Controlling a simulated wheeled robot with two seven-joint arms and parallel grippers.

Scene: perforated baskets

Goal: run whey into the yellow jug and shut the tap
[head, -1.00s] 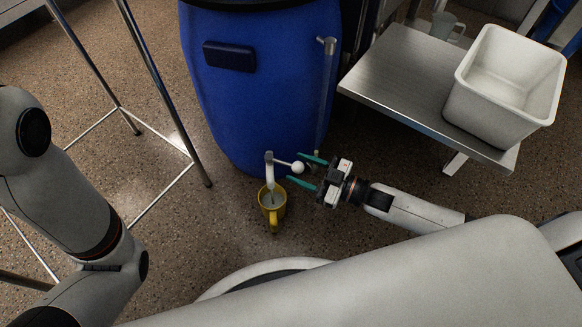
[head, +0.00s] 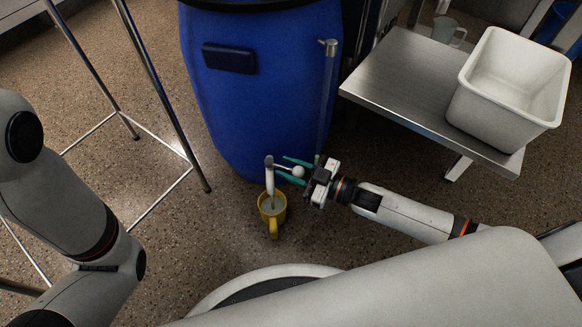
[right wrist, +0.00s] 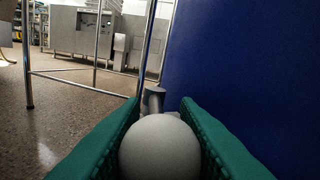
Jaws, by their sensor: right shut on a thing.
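The yellow jug (head: 279,217) stands on the floor in front of the blue barrel (head: 262,110), under the white tap spout (head: 269,180). Pale grey shows inside the jug; I cannot tell how full it is or whether whey is running. The tap's lever points right and ends in a white ball knob (head: 298,172). My right gripper (head: 291,170) is shut on this knob. In the right wrist view, the knob (right wrist: 160,148) sits between the two green fingers. My left arm shows at the left, but its gripper is out of view.
A steel table (head: 395,75) at the right holds a white tub (head: 500,105) and a clear jug (head: 448,32). A clear upright tube (head: 327,95) runs down the barrel's front. A metal-legged stand (head: 165,90) is at the left. Floor around the yellow jug is free.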

